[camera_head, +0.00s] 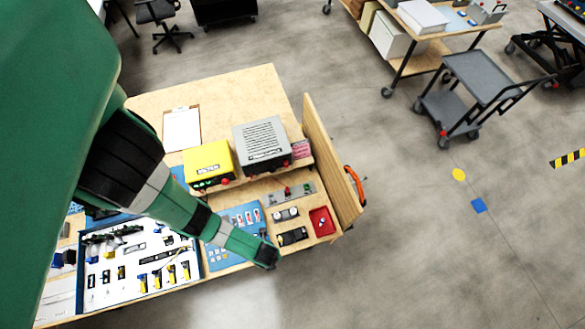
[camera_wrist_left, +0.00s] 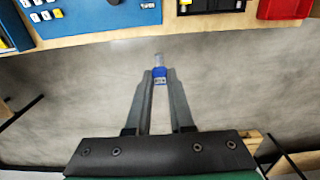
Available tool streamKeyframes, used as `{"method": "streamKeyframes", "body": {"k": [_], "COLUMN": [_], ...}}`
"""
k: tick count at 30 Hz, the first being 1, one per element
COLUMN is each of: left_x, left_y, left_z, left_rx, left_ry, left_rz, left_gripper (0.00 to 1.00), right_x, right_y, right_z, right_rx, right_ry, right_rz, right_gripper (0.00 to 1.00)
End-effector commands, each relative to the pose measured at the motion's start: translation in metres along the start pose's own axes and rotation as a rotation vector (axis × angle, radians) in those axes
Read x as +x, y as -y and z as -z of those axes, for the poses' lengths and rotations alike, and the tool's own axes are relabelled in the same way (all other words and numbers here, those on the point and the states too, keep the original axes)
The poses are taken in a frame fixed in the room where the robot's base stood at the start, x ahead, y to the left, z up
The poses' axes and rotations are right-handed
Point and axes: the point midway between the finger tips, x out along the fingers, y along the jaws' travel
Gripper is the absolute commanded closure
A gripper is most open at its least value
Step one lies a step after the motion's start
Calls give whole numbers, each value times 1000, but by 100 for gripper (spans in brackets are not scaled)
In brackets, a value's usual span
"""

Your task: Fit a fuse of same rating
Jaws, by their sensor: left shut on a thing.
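In the left wrist view my left gripper (camera_wrist_left: 160,78) is shut on a small blue fuse (camera_wrist_left: 160,72) with a clear, pale end that points away from the gripper. The fuse is held past the front edge of the bench, with floor behind it. In the head view the left gripper (camera_head: 268,258) is at the bench's front edge, and the fuse cannot be made out there. A black holder block (camera_head: 292,236) lies on the bench to the right of the gripper; it also shows in the wrist view (camera_wrist_left: 207,7). My right gripper is not in view.
A blue mat (camera_head: 254,222) with small fuses and cards lies behind the gripper. A red tray (camera_head: 322,221) stands right of the holder. Yellow (camera_head: 208,160) and grey (camera_head: 262,140) boxes stand behind. A tool tray (camera_head: 135,262) is at left. A wooden panel (camera_head: 330,160) bounds the right side.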

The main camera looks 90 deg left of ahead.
Motion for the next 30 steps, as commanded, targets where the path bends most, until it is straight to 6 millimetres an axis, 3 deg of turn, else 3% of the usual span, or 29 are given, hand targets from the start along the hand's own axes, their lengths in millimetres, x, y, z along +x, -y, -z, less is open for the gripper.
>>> {"method": "streamKeyframes", "body": {"k": [4, 5, 8, 22, 30], "left_x": [0, 0, 0, 0, 1], "left_y": [0, 0, 0, 0, -2], "left_z": [0, 0, 0, 0, -2], "left_rx": [0, 0, 0, 12, 216], "left_ry": [0, 0, 0, 0, 1], "left_rz": [0, 0, 0, 0, -1], "left_gripper": [100, 81, 99, 100, 100], "right_x": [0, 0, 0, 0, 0], "right_y": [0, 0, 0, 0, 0], "right_z": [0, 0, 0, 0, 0], "right_rx": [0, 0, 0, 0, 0], "right_ry": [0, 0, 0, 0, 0], "right_rz": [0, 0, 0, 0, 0], "right_gripper": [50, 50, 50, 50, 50]}}
